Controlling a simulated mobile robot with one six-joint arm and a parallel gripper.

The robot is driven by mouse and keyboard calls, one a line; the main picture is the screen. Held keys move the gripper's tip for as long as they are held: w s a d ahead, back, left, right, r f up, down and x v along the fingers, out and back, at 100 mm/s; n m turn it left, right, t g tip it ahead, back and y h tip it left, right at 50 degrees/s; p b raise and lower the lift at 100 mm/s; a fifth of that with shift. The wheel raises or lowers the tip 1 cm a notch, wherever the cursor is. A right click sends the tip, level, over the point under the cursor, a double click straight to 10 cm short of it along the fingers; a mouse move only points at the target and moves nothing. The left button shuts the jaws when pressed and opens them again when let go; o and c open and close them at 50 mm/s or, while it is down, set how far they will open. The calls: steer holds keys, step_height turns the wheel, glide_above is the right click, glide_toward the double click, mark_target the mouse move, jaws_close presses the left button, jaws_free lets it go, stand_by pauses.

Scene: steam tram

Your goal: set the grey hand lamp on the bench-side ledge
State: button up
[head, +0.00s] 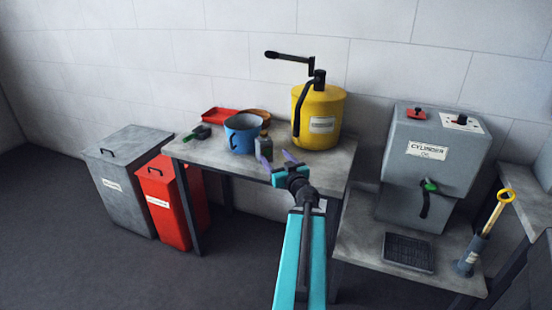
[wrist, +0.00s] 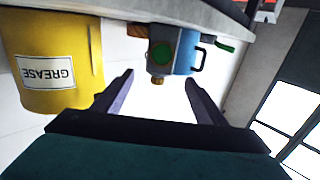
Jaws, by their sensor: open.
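The grey hand lamp (head: 265,143) stands upright on the bench (head: 225,154), just in front of a blue pot. In the wrist view, which shows the scene upside down, the lamp (wrist: 161,54) has a round green lens and a brass-coloured knob. My gripper (head: 277,162) is open and empty at the bench's front edge. In the wrist view its fingers (wrist: 159,82) point at the lamp, which shows in the gap beyond the tips, apart from them. In the head view the left finger overlaps the lamp's lower part. I cannot tell which surface is the bench-side ledge.
The blue pot (head: 241,134) is close behind the lamp. A yellow grease can (head: 320,108) with a crank stands to the right. A lower surface (head: 355,247) at right holds a grey machine (head: 430,165).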

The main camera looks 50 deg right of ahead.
steer(key=w+a+f+n+y, duration=0.1)
steer(key=w+a+f+y, duration=0.2)
steer(key=w+a+f, duration=0.45)
steer(key=w+a+f+y, duration=0.2)
steer(key=w+a+f, duration=0.3)
steer(key=w+a, duration=0.6)
steer(key=a+f+g, duration=0.3)
steer(key=a+f, duration=1.4)
steer(key=a, duration=0.2)
steer(key=s+a+f+g+y, duration=0.1)
steer(key=s+a+f+g, duration=0.4)
steer(key=s+f, duration=0.4)
steer(key=s+a+f+g, duration=0.3)
steer(key=s+a+f, duration=0.45)
steer(key=f, duration=0.35)
steer(key=s+a+f+n+g+y, duration=0.1)
steer(key=s+a+g, duration=0.3)
steer(key=s, duration=0.7)
steer(key=s+a+f+n+g+y, duration=0.1)
steer(key=s+a+n+g, duration=0.3)
steer(key=s, duration=0.7)
steer(key=shift+a+f+g+y, duration=0.3)
steer(key=shift+a+g+y, duration=0.3)
steer(key=shift+a+g, duration=0.25)
